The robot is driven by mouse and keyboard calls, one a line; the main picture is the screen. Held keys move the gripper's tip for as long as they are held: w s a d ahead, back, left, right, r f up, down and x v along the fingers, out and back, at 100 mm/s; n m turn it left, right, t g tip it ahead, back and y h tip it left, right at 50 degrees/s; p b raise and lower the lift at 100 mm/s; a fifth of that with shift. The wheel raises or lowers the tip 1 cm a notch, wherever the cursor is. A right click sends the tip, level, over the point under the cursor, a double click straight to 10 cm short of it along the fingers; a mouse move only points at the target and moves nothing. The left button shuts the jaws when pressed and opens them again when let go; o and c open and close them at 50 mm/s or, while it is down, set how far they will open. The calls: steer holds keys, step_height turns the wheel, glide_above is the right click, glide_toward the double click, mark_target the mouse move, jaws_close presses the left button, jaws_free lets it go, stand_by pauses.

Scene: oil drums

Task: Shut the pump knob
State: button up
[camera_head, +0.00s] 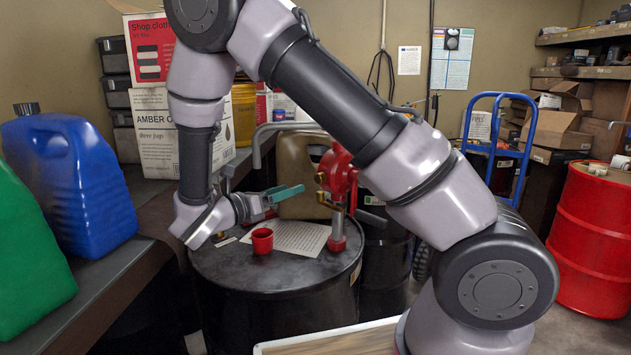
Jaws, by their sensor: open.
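A red pump (343,172) stands upright on a black drum (270,272) at the centre, on a grey post with a red base. Small brass fittings (322,188) show on the pump's left side. I cannot tell for sure which part is the knob, and my arm covers some of the pump's right side. My gripper (279,204) is open and empty above the drum, left of the pump. Its teal finger points right towards the brass fittings with a gap between. Its lower finger is partly hard to make out.
A red cup (262,242) and a printed sheet (292,238) lie on the drum top below my gripper. A grey curved pipe (268,130) rises behind. Blue (70,180) and green (28,255) jugs stand on the left bench. A red drum (592,240) is far right.

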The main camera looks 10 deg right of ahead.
mark_target(317, 180)
steer(key=x, duration=0.9)
steer(key=shift+w+d, duration=0.15)
steer(key=shift+d, duration=0.15)
jaws_close()
